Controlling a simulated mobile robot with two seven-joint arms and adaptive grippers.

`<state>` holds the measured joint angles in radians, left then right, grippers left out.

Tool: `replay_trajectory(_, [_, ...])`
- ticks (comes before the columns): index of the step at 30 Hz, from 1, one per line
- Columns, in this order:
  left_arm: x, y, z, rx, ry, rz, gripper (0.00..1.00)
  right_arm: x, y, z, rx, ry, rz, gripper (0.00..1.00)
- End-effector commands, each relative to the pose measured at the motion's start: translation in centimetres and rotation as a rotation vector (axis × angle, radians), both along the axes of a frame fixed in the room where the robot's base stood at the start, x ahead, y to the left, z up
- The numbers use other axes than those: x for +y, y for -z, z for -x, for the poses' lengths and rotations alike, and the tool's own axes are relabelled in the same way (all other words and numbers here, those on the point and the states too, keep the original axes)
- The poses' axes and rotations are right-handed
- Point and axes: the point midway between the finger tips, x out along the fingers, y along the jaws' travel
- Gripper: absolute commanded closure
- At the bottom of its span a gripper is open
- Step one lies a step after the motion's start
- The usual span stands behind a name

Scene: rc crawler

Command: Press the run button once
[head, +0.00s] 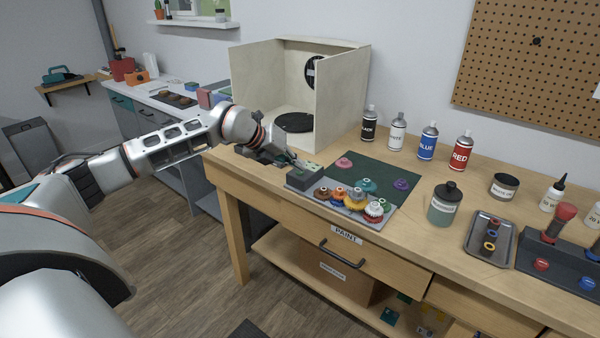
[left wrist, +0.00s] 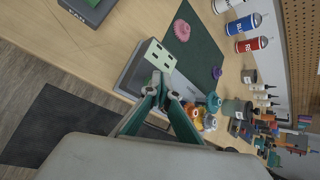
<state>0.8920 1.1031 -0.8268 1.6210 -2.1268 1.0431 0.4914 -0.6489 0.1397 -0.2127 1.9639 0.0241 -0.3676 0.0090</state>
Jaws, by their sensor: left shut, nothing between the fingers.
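A small grey box (head: 300,180) with a pale top panel stands at the left end of the wooden bench, beside the dark green mat. In the left wrist view its pale panel (left wrist: 160,54) carries small dark marks. I cannot tell whether the tips touch the box. My right gripper is not in view.
A tray of coloured gears (head: 345,211) sits right beside the box. Behind stands an open pale booth (head: 342,95). Spray cans (head: 398,131) line the back, and a jar (head: 442,207) stands to the right. Another dark grey device (left wrist: 90,8) lies near the bench edge.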

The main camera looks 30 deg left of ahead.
Motion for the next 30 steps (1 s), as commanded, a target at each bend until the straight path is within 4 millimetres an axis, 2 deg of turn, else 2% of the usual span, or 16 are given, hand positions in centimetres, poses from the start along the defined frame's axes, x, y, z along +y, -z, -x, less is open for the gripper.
replay_trajectory(20, [0.0, 0.5, 0.0, 0.002, 0.000, 0.000, 1.00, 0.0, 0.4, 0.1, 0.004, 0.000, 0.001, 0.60])
replay_trajectory(30, [0.0, -1.0, 0.0, 0.002, -0.001, 0.000, 1.00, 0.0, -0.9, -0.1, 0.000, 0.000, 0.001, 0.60])
